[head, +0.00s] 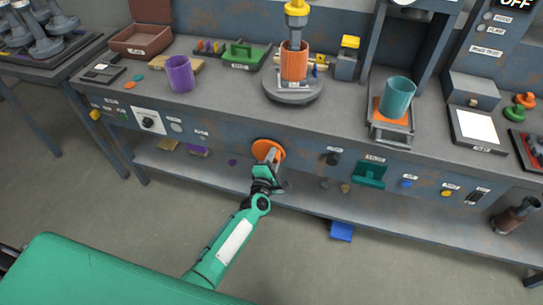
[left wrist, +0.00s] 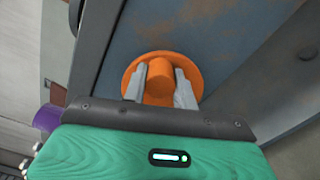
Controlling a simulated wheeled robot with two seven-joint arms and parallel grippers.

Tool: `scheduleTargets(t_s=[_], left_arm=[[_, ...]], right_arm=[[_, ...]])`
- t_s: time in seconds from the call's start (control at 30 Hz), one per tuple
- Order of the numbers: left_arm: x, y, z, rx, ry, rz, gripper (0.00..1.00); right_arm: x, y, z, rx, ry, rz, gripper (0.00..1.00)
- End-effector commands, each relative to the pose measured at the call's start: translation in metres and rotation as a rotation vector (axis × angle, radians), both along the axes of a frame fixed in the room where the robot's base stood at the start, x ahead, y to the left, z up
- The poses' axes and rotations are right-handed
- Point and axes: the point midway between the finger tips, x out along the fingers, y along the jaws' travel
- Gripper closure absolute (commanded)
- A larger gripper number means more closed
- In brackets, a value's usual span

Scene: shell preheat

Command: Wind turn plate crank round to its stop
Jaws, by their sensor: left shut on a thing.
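The crank is an orange disc (head: 262,147) with a knob, on the front panel of the bench below the round plate. In the left wrist view the orange disc (left wrist: 190,64) stands behind an orange cylindrical knob (left wrist: 160,82). My left gripper (head: 270,160) is shut on this knob, with one finger on each side of it; it also shows in the left wrist view (left wrist: 160,88). The round grey turn plate (head: 292,94) carries an orange shell (head: 295,64) under a yellow-tipped vertical tool (head: 296,12). My right gripper is in neither view.
A purple cup (head: 180,74) stands left on the bench and a teal cup (head: 398,95) right, on an orange pad. Dials, buttons and a teal holder (head: 370,174) line the front panel. A lower shelf (head: 220,183) runs below.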

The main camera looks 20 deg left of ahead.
Motion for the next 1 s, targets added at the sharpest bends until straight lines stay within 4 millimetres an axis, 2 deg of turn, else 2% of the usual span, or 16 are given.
scheduleTargets(t_s=[0.5,0.77,1.0], left_arm=[[-0.001,-0.007,-0.017,0.446,-0.013,-0.001,0.95],[-0.001,-0.008,-0.022,0.578,-0.017,-0.002,0.95],[-0.001,-0.008,-0.025,0.631,-0.019,-0.002,0.95]], right_arm=[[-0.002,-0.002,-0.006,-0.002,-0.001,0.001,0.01],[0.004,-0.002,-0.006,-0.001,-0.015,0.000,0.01],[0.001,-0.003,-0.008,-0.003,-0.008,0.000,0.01]])
